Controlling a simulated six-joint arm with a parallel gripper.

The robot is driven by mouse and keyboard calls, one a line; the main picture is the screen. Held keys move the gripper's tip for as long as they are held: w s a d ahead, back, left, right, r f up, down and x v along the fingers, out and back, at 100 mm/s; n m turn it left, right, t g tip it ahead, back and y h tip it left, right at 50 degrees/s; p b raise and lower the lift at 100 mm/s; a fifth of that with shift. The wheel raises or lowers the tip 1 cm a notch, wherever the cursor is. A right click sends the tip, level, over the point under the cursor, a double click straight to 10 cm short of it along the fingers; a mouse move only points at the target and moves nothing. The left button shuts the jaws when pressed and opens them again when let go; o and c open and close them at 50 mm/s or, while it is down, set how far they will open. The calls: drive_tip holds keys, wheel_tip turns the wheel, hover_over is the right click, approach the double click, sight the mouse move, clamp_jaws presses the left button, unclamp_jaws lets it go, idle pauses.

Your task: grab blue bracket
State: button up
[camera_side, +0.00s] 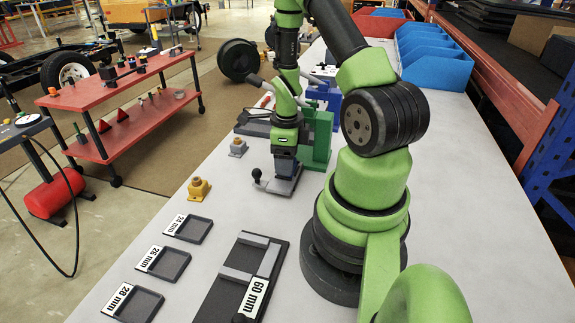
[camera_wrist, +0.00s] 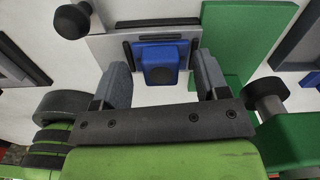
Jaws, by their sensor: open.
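The blue bracket (camera_wrist: 160,62) shows in the wrist view, with a dark round feature on its face. It sits on a grey plate fixture (camera_wrist: 107,46) between dark bars. My gripper (camera_wrist: 163,76) is open, with one grey finger on each side of the bracket and a gap to each. In the side view my gripper (camera_side: 284,168) is low over the grey fixture (camera_side: 272,186), which has a black-knobbed lever at its left. The bracket is hidden or cannot be made out there.
A green block (camera_side: 318,138) stands close behind my gripper. A yellow bracket (camera_side: 199,188) and a grey bracket (camera_side: 237,147) stand to the left. Labelled trays (camera_side: 188,228) and a 60 mm gauge (camera_side: 245,270) lie nearer. Blue bins (camera_side: 435,60) are at the back right.

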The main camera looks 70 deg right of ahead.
clamp_jaws()
idle(0.3)
